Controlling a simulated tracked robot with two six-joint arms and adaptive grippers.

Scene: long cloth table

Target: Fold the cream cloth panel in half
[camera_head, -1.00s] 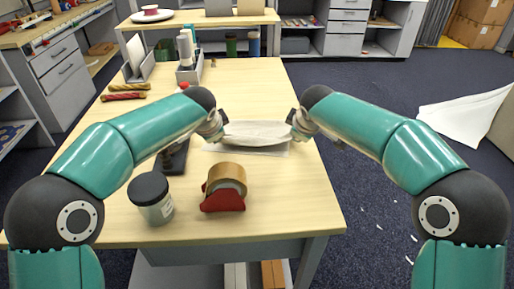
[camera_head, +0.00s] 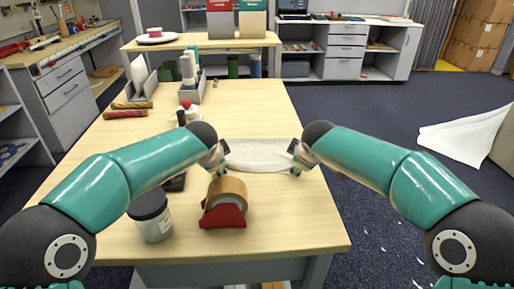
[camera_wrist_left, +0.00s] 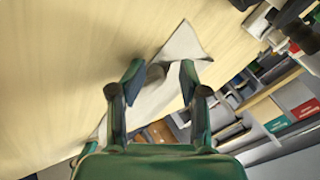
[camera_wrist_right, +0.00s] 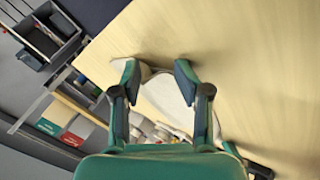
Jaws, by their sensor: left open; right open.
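The cream cloth panel (camera_head: 262,156) lies on the wooden table between my two grippers, as a narrow band with a curved lower edge. Whether its layers line up cannot be told. My left gripper (camera_head: 222,160) is at its left end and my right gripper (camera_head: 294,155) at its right end. In the left wrist view my left gripper (camera_wrist_left: 160,72) is open, with the cloth (camera_wrist_left: 186,45) beyond and between its fingers. In the right wrist view my right gripper (camera_wrist_right: 156,70) is open, with cloth (camera_wrist_right: 165,95) between and below its fingers.
A tape dispenser (camera_head: 224,212) and a dark-lidded jar (camera_head: 150,218) stand at the table's near side. A dark object (camera_head: 175,184) is partly hidden by my left arm. Rolled items (camera_head: 127,114) and a grey bin (camera_head: 190,90) are farther back. The table's right edge is close to my right gripper.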

